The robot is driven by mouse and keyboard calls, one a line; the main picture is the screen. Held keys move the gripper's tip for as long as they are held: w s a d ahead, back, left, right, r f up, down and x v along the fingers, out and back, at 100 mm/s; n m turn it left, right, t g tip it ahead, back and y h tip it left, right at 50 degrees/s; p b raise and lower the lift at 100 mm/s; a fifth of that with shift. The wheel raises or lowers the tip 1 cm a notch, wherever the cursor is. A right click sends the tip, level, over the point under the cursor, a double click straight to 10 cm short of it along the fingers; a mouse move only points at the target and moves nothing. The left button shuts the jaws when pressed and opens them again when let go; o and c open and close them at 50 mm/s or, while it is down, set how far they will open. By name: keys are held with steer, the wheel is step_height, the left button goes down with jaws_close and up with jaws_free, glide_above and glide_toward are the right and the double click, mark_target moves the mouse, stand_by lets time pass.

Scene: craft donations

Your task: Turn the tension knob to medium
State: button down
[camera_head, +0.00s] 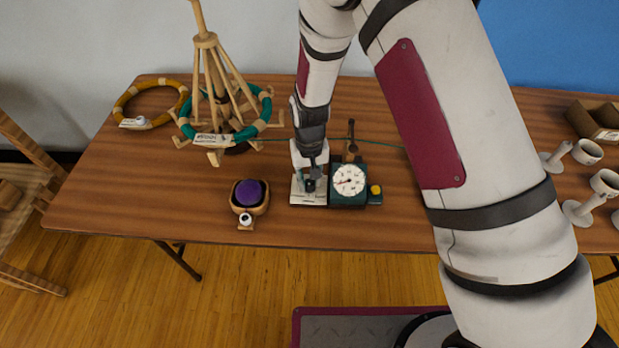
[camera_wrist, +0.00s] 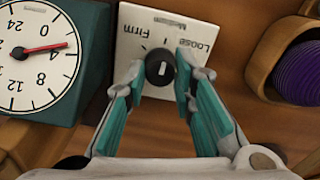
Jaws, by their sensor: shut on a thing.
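The tension knob (camera_wrist: 160,66) is small, round and black with a short white mark. It sits on a white plate (camera_wrist: 130,36) lettered Firm, Medium and Loose. In the wrist view the white mark runs roughly up and down the picture, its end toward the Medium side; the exact setting is hard to tell. My gripper (camera_wrist: 161,80) has its teal fingers on both sides of the knob, shut on it.
A green box with a round dial (camera_head: 348,181) and a yellow button (camera_head: 375,190) adjoins the plate. A wooden bowl (camera_head: 238,208) with a purple ball stands left. A wooden yarn stand (camera_head: 206,42) with green yarn is behind, its strand crossing near my arm. White cup-like pieces (camera_head: 585,152) lie far right.

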mark_target(309, 182)
stand_by(0.4)
steer(key=c, duration=1.3)
jaws_free()
step_height(309, 182, up, 12)
